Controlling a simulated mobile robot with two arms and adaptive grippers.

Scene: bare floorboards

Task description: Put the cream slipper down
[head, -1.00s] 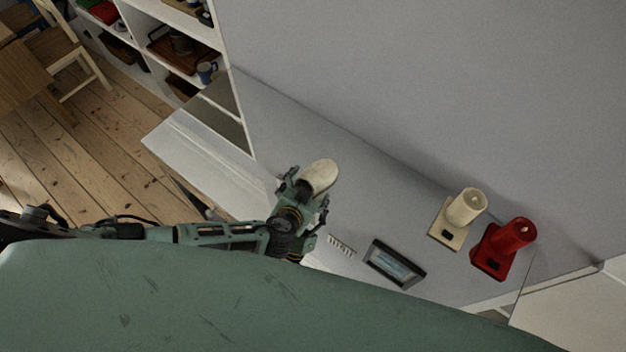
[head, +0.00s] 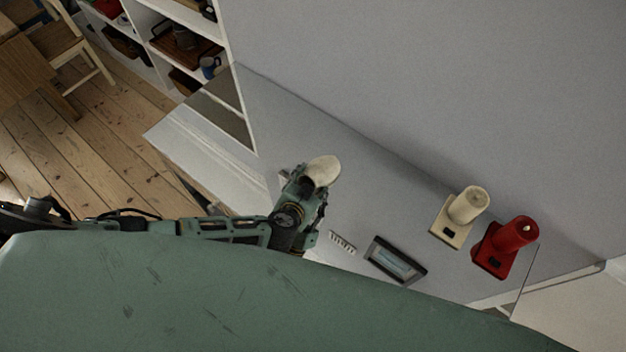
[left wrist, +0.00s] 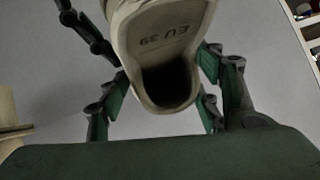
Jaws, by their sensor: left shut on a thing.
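The cream slipper (head: 324,169) is in my left gripper (head: 308,186), over the left part of a grey surface in the head view. In the left wrist view the slipper (left wrist: 163,45) shows its insole with "EU 39" and its dark opening, between the green finger pads of my left gripper (left wrist: 162,90). The fingers are shut on it from both sides. I cannot tell whether the slipper touches the surface below. My right gripper is not in view.
On the grey surface (head: 290,118) stand a cream device (head: 466,207) and a red device (head: 518,232), with a dark-framed panel (head: 395,262) and a small white strip (head: 342,241) nearer. White shelves (head: 226,62) stand at upper left. The surface between slipper and cream device is clear.

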